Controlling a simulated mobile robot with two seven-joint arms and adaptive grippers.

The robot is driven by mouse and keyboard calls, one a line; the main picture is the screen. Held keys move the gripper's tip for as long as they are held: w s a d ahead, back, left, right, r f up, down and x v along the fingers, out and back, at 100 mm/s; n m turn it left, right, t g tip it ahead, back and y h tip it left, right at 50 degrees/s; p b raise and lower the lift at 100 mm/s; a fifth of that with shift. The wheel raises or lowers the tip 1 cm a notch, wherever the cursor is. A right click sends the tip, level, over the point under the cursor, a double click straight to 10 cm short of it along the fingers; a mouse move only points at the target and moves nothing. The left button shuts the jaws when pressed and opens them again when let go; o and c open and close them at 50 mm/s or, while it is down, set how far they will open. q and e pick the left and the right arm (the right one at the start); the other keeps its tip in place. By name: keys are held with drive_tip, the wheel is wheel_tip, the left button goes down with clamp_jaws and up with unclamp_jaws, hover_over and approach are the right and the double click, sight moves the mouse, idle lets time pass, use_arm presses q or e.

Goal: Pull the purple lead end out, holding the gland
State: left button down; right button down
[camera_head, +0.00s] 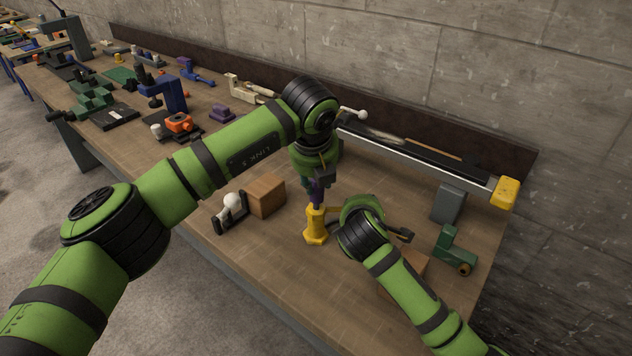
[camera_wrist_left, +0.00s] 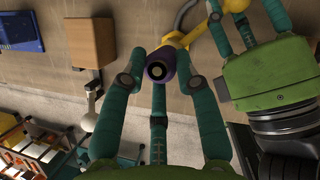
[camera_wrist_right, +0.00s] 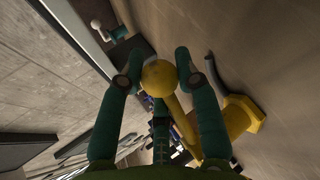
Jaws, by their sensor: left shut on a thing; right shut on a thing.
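The purple lead end (camera_head: 316,191) stands upright at the top of the yellow gland (camera_head: 316,228), which stands on the bench. I cannot tell how deep it sits in the gland. My left gripper (camera_head: 319,180) comes from above and is shut on the lead end, whose round purple top (camera_wrist_left: 160,62) shows between the fingers in the left wrist view. My right gripper (camera_head: 342,212) is shut on the gland's side arm, whose round yellow end (camera_wrist_right: 158,77) shows between the fingers in the right wrist view. My right forearm hides part of the bench behind it.
A wooden block (camera_head: 266,196) and a black stand with a white ball (camera_head: 231,208) are left of the gland. A grey block (camera_head: 448,203) and a green bracket (camera_head: 455,252) are at right. A long rail with a yellow end (camera_head: 505,193) runs along the wall.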

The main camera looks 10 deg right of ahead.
use_arm(q)
drive_tip(key=shift+r, duration=0.5)
use_arm(e)
drive_tip(key=shift+f, duration=0.1)
use_arm(q)
drive_tip(key=shift+r, duration=1.7)
idle(0.4)
drive_tip(key=shift+r, duration=0.8)
idle(0.5)
use_arm(e)
drive_tip(key=c, duration=0.8)
unclamp_jaws()
